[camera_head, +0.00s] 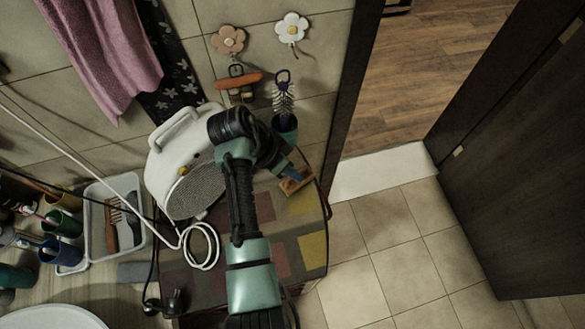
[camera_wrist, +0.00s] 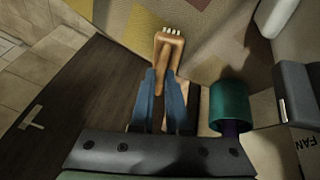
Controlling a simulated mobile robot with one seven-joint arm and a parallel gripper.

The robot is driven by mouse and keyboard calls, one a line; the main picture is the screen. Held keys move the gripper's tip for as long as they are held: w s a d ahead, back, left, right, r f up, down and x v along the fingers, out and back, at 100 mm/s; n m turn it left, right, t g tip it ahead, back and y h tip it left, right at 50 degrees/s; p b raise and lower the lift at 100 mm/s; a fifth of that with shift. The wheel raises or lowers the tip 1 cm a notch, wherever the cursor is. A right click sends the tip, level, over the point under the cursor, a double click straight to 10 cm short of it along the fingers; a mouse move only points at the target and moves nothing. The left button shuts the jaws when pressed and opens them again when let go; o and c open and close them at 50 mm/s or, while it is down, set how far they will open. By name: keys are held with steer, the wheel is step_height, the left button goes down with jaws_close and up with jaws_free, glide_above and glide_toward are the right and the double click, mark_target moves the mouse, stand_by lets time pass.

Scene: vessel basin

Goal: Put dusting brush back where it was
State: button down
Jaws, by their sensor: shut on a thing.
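My gripper (camera_wrist: 160,75) has its blue fingers shut on a wooden-handled brush, which I take to be the dusting brush (camera_wrist: 168,48). Its end with a gap and small pale tips sticks out past the fingers; the part between them is hidden. In the head view the brush (camera_head: 297,183) is over the right part of the patchwork-covered top (camera_head: 312,245); I cannot tell whether it touches. My gripper (camera_head: 293,174) is partly hidden there by my arm.
A teal cup (camera_head: 286,129) holding a bristle brush (camera_head: 284,95) is close behind my gripper. Flower hooks (camera_head: 229,40) (camera_head: 292,29) and an orange-brown object (camera_head: 238,83) are on the wall. A white fan heater (camera_head: 175,160) stands left. A dark door (camera_head: 520,170) is right.

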steer(key=shift+f, duration=0.1)
steer(key=c, duration=0.9)
jaws_free()
steer(key=shift+r, duration=0.25)
steer(key=shift+a+r, duration=0.2)
steer(key=shift+r, duration=0.05)
steer(key=shift+p+v, duration=0.55)
steer(key=shift+v, duration=5.05)
